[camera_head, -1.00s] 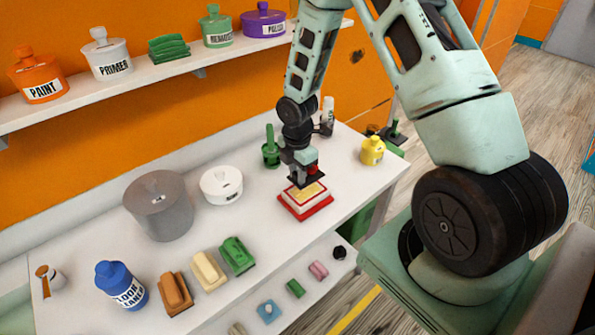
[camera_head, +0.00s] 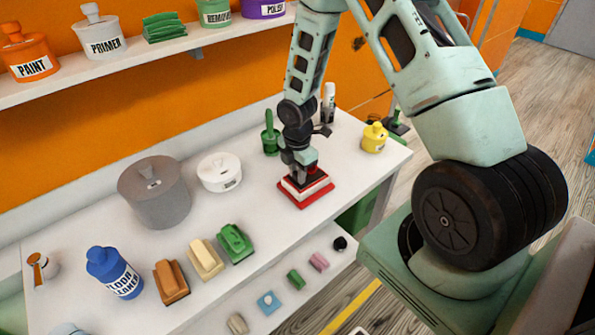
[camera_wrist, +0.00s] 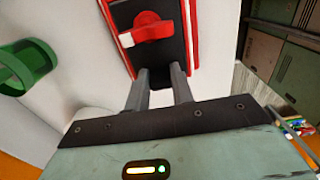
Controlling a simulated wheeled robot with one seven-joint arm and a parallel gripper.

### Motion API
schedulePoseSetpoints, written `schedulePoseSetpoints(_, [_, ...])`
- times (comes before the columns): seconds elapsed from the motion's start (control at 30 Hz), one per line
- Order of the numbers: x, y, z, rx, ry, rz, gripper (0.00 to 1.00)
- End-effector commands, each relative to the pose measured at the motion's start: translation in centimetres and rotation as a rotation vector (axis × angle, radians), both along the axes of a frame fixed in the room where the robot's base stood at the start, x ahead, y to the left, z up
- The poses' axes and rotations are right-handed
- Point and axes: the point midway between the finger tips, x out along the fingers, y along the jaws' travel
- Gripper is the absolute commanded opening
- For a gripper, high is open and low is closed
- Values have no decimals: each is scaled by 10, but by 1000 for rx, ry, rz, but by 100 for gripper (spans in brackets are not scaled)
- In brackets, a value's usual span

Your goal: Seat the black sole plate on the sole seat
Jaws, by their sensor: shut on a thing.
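The black sole plate (camera_head: 311,181) has a red grip piece on top and is low over the sole seat, covering much of its top. I cannot tell whether it rests fully flat. The sole seat (camera_head: 304,200) is a red base with a white layer, near the bench's right end. My gripper (camera_head: 304,172) points down and is shut on the sole plate. In the wrist view, my fingers (camera_wrist: 161,80) close on the plate's near end. The black plate (camera_wrist: 171,58) lies between red and white edges of the seat (camera_wrist: 194,35).
A green holder (camera_head: 270,138) stands just left of my gripper, with a white bottle (camera_head: 328,103) behind and a yellow pot (camera_head: 374,138) to the right.

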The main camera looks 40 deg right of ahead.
Motion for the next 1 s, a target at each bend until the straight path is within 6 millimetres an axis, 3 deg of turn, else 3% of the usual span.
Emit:
schedulePoseSetpoints(0.73, [0,0,-5,0,0,0,5])
schedulePoseSetpoints(0.77, [0,0,-5,0,0,0,29])
schedulePoseSetpoints(0.8, [0,0,-4,0,0,0,32])
schedulePoseSetpoints(1.0, [0,0,-5,0,0,0,32])
